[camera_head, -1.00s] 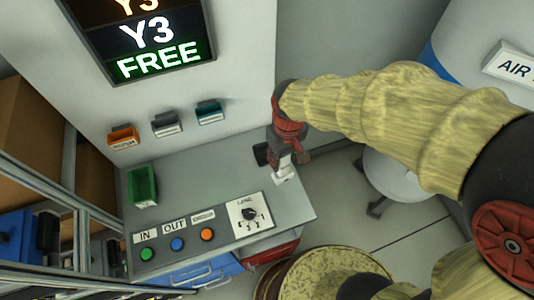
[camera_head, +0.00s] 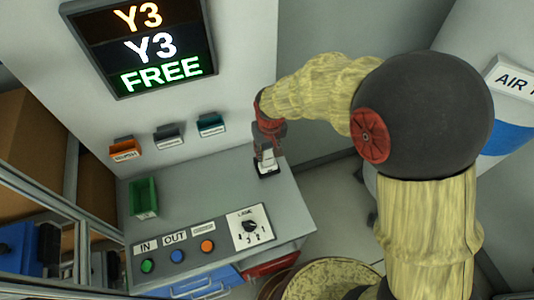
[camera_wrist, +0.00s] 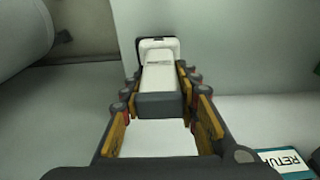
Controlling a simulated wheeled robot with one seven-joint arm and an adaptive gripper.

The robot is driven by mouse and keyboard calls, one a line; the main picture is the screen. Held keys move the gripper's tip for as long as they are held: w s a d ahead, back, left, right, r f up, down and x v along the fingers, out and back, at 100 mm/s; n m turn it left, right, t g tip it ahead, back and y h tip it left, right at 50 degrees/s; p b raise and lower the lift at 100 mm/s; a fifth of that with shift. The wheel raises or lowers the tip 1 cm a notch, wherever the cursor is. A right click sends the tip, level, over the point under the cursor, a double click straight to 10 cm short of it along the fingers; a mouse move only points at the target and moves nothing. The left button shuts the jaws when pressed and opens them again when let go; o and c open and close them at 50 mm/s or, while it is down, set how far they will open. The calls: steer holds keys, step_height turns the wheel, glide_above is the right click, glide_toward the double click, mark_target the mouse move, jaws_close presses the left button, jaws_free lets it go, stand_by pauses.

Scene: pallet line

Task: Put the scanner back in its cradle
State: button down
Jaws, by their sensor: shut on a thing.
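The scanner (camera_head: 267,159) is a white handheld device with a dark part, and it also shows in the wrist view (camera_wrist: 160,76). My gripper (camera_head: 268,146) is shut on it, with yellow-padded fingers on both sides in the wrist view (camera_wrist: 158,84). A small black holder, seemingly the cradle (camera_head: 269,173), is at the back right of the grey bench. The scanner's lower end is right at the holder in the head view. I cannot tell whether it is seated in it or just above.
The grey bench (camera_head: 205,200) carries a green bin (camera_head: 143,198) and a button panel with a lane knob (camera_head: 249,227). Orange, grey and teal wall holders (camera_head: 210,125) hang behind. The bench middle is clear.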

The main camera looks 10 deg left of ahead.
step_height(320, 180, down, 6)
steer(key=w, duration=0.2)
steer(key=shift+w+r, duration=0.2)
steer(key=shift+a, duration=0.1)
steer(key=c, duration=1.3)
jaws_free()
steer(key=shift+c, duration=0.2)
steer(key=r, duration=0.4)
steer(key=s+r, duration=0.1)
steer(key=r, duration=0.7)
steer(key=shift+s+d, duration=0.35)
steer(key=shift+d, duration=0.05)
